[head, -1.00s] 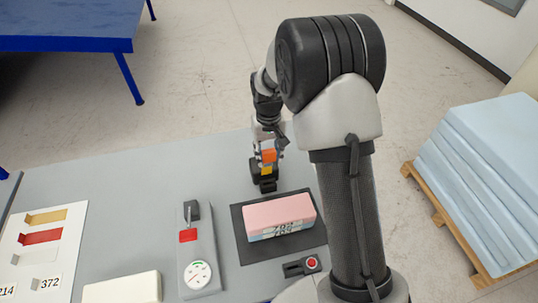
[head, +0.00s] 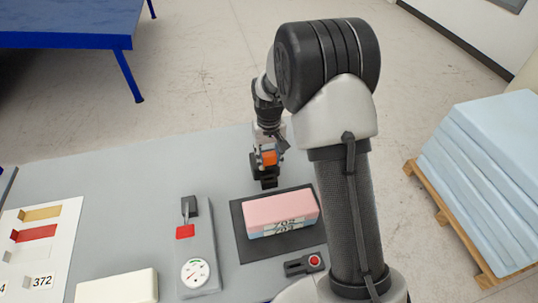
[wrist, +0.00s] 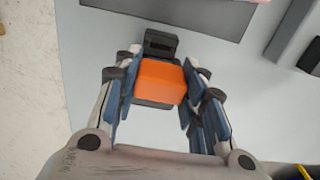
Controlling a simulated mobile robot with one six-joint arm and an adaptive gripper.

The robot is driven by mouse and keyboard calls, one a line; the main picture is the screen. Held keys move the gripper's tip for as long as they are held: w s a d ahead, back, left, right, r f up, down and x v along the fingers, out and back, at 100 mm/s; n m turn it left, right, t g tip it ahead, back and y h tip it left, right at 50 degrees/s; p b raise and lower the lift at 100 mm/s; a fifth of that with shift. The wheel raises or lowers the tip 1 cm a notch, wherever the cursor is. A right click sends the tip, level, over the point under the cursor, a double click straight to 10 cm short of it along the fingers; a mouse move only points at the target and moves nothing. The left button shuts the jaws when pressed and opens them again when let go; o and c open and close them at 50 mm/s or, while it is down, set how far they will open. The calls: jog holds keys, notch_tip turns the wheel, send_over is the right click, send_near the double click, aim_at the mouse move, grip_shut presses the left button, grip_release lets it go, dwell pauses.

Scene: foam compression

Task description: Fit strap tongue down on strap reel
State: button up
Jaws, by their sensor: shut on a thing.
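The orange strap tongue (head: 269,158) is between my gripper's fingers; it also shows in the wrist view (wrist: 158,82). My gripper (wrist: 157,75) is shut on its sides, with the blue-grey finger pads along both flanks. The black strap reel (head: 268,182) stands on the grey table behind the dark mat. In the wrist view the reel (wrist: 160,43) shows beyond the tongue and a dark edge shows under it. The tongue is directly over the reel, close to or touching it. I cannot tell whether it is seated, as the fingers hide the joint.
A pink foam block (head: 281,209) lies on a dark mat (head: 245,241) just in front of the reel. The table's left middle is clear.

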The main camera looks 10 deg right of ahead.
aim_at(269, 167)
jog(key=shift+f+b, duration=1.2)
jog(key=shift+f, duration=0.85)
jog(key=shift+f, duration=0.2)
jog(key=shift+f, duration=0.15)
jog(key=shift+f+b, duration=0.2)
jog(key=shift+b, duration=0.15)
jog(key=shift+f, duration=0.25)
jog(key=shift+r, duration=0.1)
jog(key=shift+r+p, duration=0.9)
jog(key=shift+r, duration=0.55)
jog(key=shift+r, duration=0.1)
